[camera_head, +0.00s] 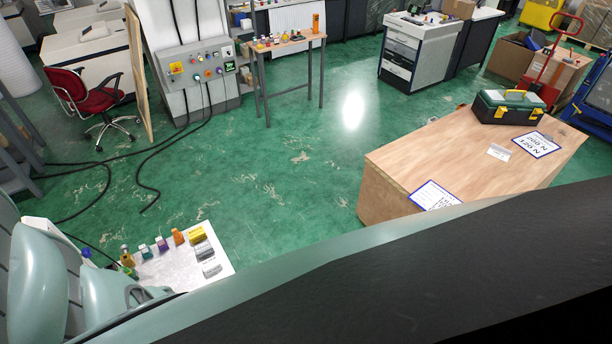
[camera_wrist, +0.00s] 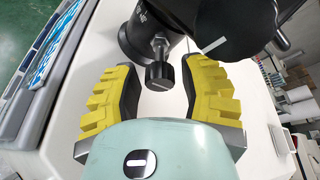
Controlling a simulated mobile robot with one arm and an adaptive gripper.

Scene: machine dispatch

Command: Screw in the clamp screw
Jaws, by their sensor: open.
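The clamp screw (camera_wrist: 160,76) has a dark knurled head with a slot. It sticks out from a black machine part (camera_wrist: 150,35) at the top of the wrist view. My gripper (camera_wrist: 158,68) is open, with one yellow-backed finger on each side of the screw head. Gaps show between the head and both dark finger pads, so I see no contact. The thread of the screw is hidden. The head view shows neither the screw nor my gripper clearly; pale green links of my arm are at its lower left.
Black machine parts overhang the right finger closely in the wrist view. A white surface (camera_wrist: 60,125) lies below. In the head view, a white tray (camera_head: 215,250) with small coloured items is near my arm. A wooden crate (camera_head: 385,195) stands right; green floor (camera_head: 290,170) is clear between.

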